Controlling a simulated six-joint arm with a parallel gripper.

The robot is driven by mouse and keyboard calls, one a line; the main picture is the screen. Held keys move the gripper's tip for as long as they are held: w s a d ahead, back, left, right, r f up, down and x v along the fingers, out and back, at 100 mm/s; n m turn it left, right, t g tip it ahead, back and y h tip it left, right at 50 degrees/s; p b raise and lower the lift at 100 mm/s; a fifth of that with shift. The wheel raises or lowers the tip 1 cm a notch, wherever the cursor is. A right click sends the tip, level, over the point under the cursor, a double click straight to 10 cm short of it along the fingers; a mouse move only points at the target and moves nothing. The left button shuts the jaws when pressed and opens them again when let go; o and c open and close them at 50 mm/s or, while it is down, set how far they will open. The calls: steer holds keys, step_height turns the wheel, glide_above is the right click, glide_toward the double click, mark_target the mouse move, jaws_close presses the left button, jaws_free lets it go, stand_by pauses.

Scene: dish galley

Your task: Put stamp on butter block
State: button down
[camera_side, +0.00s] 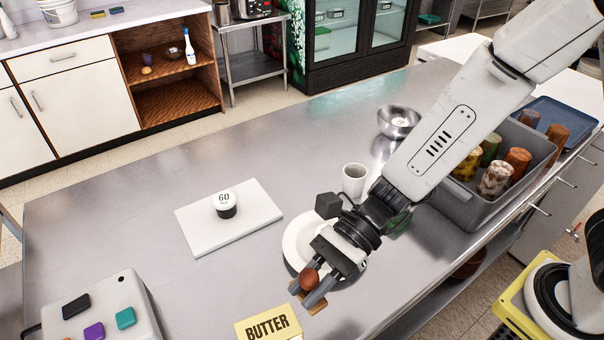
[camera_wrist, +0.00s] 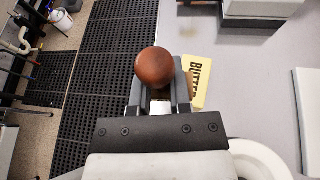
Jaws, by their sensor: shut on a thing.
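The stamp (camera_side: 310,278) has a round reddish-brown knob and is held between the fingers of my gripper (camera_side: 318,287). In the wrist view the stamp's knob (camera_wrist: 154,67) sits between the fingertips of my gripper (camera_wrist: 158,80), and its lower part is mostly hidden. The butter block (camera_side: 268,325) is yellow with BUTTER lettering, on the steel table at the bottom edge of the side view, partly cut off. In the wrist view the butter block (camera_wrist: 200,80) shows just right of the fingers. The stamp is apart from the butter block, up and to its right in the side view.
A white plate (camera_side: 291,242) lies under my wrist, with a cup (camera_side: 354,176) behind it. A grey box with coloured pads (camera_side: 138,296) stands front left. A grey bin (camera_side: 455,208) holds jars at right.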

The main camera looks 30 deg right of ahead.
glide_above(268, 327)
step_height(268, 327, down, 3)
steer(key=shift+f, duration=0.1)
steer(key=shift+f, duration=0.1)
steer(key=shift+f, duration=2.15)
steer(key=shift+f, duration=0.15)
steer(key=shift+f, duration=1.6)
steer(key=shift+f, duration=0.1)
steer(key=c, duration=0.6)
jaws_free()
steer(key=shift+o, duration=0.2)
